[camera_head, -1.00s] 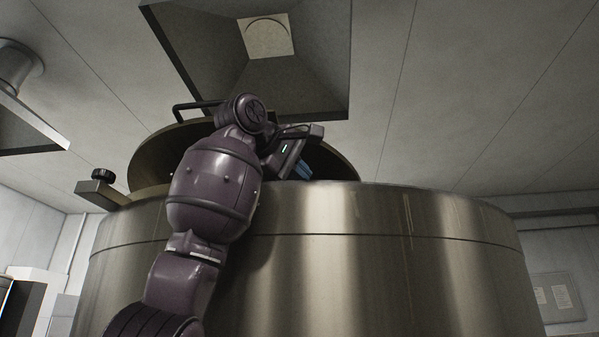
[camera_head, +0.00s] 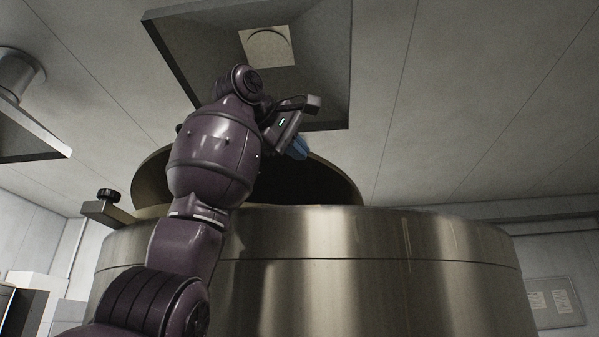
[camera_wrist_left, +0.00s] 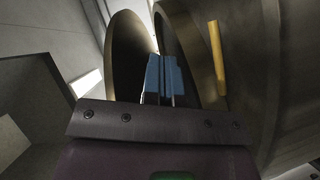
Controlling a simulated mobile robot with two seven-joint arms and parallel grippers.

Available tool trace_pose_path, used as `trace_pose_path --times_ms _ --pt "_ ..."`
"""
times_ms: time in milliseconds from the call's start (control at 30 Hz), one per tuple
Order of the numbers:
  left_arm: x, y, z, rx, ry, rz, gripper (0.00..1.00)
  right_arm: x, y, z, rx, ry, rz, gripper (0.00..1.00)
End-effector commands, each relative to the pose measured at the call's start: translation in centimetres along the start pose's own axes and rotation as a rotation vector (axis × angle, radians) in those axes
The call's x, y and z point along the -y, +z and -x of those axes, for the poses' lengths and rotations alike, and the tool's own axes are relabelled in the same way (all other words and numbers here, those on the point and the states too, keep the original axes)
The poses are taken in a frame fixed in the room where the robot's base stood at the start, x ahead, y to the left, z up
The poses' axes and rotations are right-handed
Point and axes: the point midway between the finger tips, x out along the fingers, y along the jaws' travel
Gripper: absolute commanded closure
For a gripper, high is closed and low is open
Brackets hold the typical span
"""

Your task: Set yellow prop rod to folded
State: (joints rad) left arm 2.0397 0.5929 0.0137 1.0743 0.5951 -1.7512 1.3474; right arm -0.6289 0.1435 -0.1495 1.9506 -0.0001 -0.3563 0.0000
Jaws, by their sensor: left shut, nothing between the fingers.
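The yellow prop rod (camera_wrist_left: 217,58) shows in the left wrist view as a short straight bar, nearly upright in the picture, against the dark metal of the tank. It is hidden in the head view. My left gripper (camera_head: 299,148) has blue fingers, shut and empty, above the tank rim in front of the raised lid (camera_head: 338,184). The fingers (camera_wrist_left: 162,78) also show in the left wrist view, left of the rod and apart from it. The round lid (camera_wrist_left: 128,55) stands behind and left of them. My right gripper is not in view.
The large steel tank (camera_head: 370,235) fills the lower middle of the head view. A clamp with a black knob (camera_head: 108,196) sits at its left rim. A grey hood (camera_head: 320,65) hangs above my arm. The space right of the lid is clear.

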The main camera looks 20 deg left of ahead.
Motion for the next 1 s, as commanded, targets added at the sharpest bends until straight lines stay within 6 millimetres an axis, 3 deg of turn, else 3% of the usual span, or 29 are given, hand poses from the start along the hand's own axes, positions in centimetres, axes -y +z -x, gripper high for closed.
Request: trace_pose_path --times_ms 200,300,1000 --pt "-1.6 0.9 2.6 0.001 0.001 0.0 1.0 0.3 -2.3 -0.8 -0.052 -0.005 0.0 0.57" --pt "-1.9 1.0 3.1 0.001 0.0 0.0 1.0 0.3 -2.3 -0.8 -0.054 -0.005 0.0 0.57" --pt "-2.1 1.1 3.4 0.0 0.0 0.001 1.0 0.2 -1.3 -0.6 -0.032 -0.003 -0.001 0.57"
